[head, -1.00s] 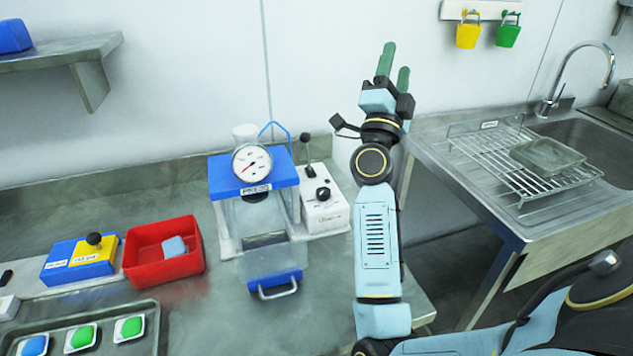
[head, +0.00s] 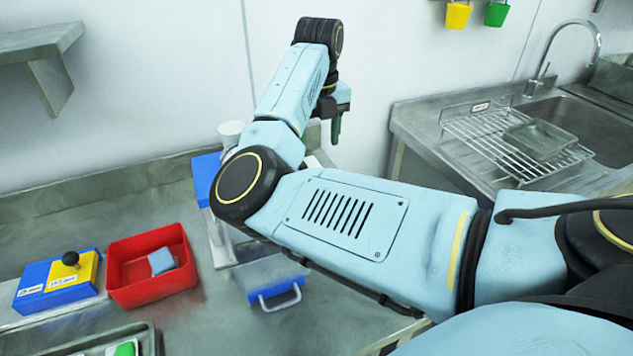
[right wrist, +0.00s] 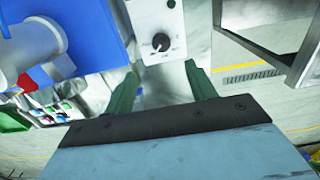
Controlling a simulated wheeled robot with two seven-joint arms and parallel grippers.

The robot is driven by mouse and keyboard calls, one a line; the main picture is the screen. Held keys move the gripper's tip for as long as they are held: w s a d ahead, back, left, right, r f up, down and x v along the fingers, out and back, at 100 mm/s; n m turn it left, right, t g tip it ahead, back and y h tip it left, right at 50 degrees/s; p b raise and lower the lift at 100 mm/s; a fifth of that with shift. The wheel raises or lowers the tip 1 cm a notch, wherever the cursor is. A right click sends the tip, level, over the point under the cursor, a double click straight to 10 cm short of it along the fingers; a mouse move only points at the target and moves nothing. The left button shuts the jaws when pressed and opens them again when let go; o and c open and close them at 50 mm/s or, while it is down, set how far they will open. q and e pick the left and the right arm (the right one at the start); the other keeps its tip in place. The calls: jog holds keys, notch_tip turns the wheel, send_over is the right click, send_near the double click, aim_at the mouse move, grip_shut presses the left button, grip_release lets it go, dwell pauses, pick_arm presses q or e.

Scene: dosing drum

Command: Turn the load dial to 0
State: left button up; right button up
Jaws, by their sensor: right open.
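The load dial is a black round knob (right wrist: 160,42) with a pale pointer mark, on the front of a white box (right wrist: 150,17). It shows in the right wrist view at top centre; in the head view my right arm hides it. My right gripper (right wrist: 161,72) is open and empty, its green fingers pointing toward the box with the dial roughly between and beyond the tips. The fingers appear apart from the knob. In the head view the right gripper (head: 336,128) hangs fingers down by the box. My left gripper is not in view.
The blue-topped dosing machine (head: 204,178) stands left of the box, mostly behind my arm; its blue drawer (head: 277,275) sticks out in front. A red bin (head: 125,293) holds a blue block. A blue-yellow lever box (head: 55,283) is further left. A sink and wire rack (head: 480,140) stand right.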

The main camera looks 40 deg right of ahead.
notch_tip(320, 180, down, 13)
jog(key=shift+s+d+r, duration=0.1)
dwell(0.3)
jog(key=c, duration=1)
